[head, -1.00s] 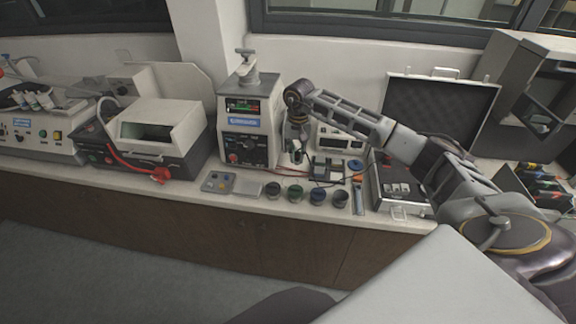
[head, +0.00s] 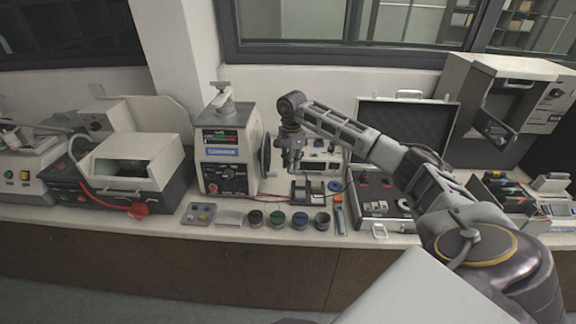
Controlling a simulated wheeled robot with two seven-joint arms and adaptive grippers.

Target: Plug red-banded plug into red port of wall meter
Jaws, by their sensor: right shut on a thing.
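My right gripper (head: 292,163) points down over the bench, in front of a pale instrument (head: 334,167) with a display and round dials. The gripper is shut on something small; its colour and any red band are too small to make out. The pale instrument may be the wall meter, but I cannot pick out a red port on it, and the gripper and arm hide part of it. Thin red leads (head: 268,197) lie on the bench below the gripper. My left gripper is not in view.
The mounting press (head: 222,165) stands just left of the gripper. Several round cups (head: 300,221) line the bench's front edge. An open case (head: 375,206) stands to the right, under my right arm. A white-lidded machine (head: 128,160) with a red hose is at left.

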